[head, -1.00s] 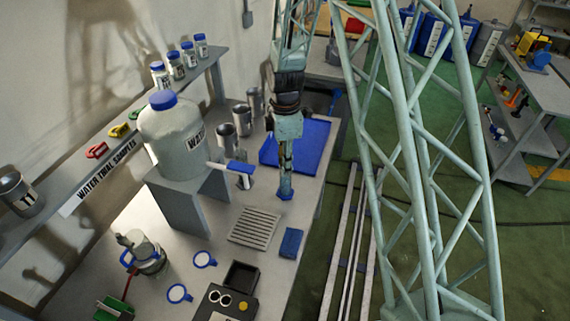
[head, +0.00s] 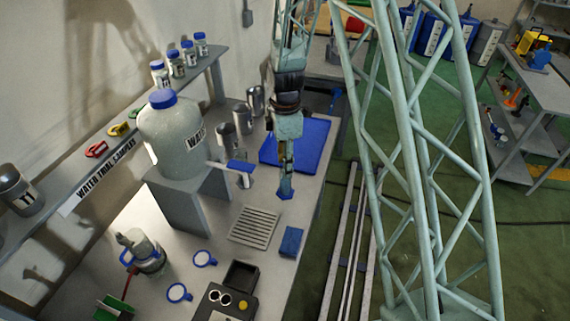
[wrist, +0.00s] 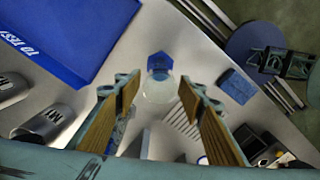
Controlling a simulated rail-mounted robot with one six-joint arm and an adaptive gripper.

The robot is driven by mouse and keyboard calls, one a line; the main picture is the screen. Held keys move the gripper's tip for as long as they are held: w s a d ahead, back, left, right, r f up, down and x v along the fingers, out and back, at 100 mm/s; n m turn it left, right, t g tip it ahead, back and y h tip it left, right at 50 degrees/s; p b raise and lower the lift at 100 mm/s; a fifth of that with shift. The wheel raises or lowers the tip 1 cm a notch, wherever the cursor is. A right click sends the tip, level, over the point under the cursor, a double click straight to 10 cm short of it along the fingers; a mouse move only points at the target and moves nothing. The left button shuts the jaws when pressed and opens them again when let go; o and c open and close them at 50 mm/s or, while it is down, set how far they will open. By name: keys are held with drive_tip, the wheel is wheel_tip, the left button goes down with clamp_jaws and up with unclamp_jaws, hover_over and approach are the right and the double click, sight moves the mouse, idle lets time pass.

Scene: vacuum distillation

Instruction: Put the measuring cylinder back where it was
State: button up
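The measuring cylinder shows in the wrist view as a clear round body (wrist: 158,90) with a blue hexagonal base. In the head view its blue base (head: 285,193) appears to stand on the grey bench, just in front of the blue mat (head: 314,135). My gripper (head: 286,168) points down right over the cylinder and hides most of its body. In the wrist view my gripper (wrist: 158,82) has its two tan-padded fingers apart, with the cylinder between them in the picture and a gap showing on each side.
A large water bottle (head: 172,135) stands on a raised grey stand to the left. Metal beakers (head: 226,135) stand behind it. A slotted rack (head: 254,227) and a blue block (head: 291,241) lie in front. A lattice column (head: 420,150) rises on the right.

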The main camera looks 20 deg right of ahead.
drive_tip(key=shift+r, duration=0.15)
wheel_tip(320, 180, up, 12)
idle(0.9)
drive_tip(key=shift+r, duration=0.1)
idle(0.7)
